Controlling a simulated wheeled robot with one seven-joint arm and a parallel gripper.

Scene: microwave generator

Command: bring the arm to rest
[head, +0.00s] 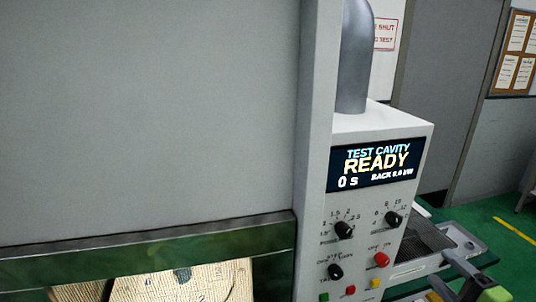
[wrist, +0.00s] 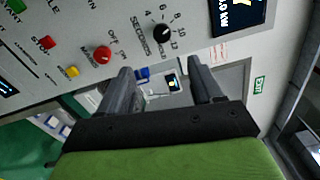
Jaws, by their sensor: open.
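In the wrist view my gripper (wrist: 162,82) has its two dark fingers spread apart. No object shows held between them. Past the fingers are the control panel (wrist: 125,22), with its knobs, on the upper left and a grey wall further off. In the head view a green and dark part at the lower right corner looks like my arm. It stands in front of and to the right of the control panel (head: 318,205). The fingertips cannot be made out clearly there.
The display (head: 376,163) reads "TEST CAVITY READY" and "0 s". Below it are the seconds knob (head: 394,219), the power knob (head: 343,230) and a red knob (head: 381,259). A grey metal tray (head: 425,240) lies to the right. Green floor (head: 505,235) shows beyond.

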